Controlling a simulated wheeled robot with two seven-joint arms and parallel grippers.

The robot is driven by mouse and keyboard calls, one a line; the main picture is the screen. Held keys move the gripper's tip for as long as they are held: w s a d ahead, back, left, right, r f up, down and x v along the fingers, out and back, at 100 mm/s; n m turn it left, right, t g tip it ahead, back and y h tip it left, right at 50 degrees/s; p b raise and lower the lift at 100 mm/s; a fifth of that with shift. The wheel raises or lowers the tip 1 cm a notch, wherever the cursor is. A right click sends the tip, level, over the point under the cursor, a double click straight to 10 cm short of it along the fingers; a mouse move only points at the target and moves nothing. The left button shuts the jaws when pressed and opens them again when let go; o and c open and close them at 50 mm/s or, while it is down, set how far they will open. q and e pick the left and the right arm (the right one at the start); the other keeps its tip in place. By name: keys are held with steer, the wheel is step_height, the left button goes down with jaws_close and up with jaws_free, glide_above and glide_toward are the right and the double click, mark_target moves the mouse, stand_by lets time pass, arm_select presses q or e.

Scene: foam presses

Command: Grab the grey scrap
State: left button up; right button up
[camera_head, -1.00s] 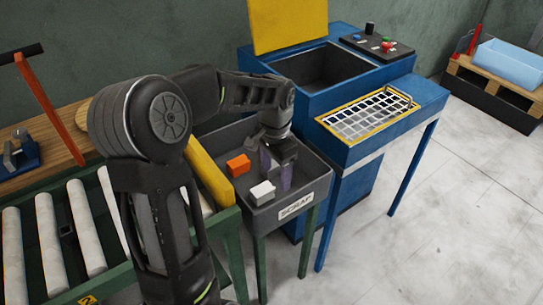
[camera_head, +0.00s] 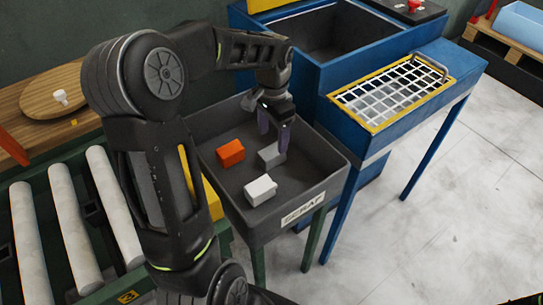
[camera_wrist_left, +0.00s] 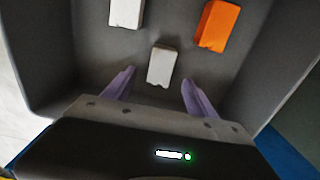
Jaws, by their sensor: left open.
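The grey scrap (camera_head: 271,154) is a small grey block on the floor of the dark scrap bin (camera_head: 320,183). My left gripper (camera_head: 273,130) is open, pointing down over the bin just behind the grey scrap. In the left wrist view the grey scrap (camera_wrist_left: 161,66) lies just ahead of the fingertips (camera_wrist_left: 158,77), roughly centred between the two purple fingers, and nothing is held. An orange block (camera_head: 230,153) and a white block (camera_head: 260,190) lie apart from it in the bin. My right gripper is not in view.
The bin walls surround the blocks closely. A blue machine (camera_head: 333,106) with an open hopper and a yellow-framed grid (camera_head: 391,95) stands right of the bin. A roller conveyor (camera_head: 66,216) lies to the left. Grey floor is clear at the right.

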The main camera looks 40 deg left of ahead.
mark_target(272, 151)
arm_select(q)
steer(key=shift+f, duration=0.1)
steer(key=shift+f, duration=1.3)
steer(key=shift+s+a+f+b, duration=0.1)
steer(key=shift+f+b, duration=0.1)
steer(key=shift+f, duration=1.1)
steer(key=shift+s+f+b, duration=0.1)
steer(key=shift+f+b, duration=0.05)
steer(key=shift+f, duration=1.15)
steer(key=c, duration=1.4)
steer(key=shift+w+r, duration=0.1)
steer(key=shift+r, duration=0.05)
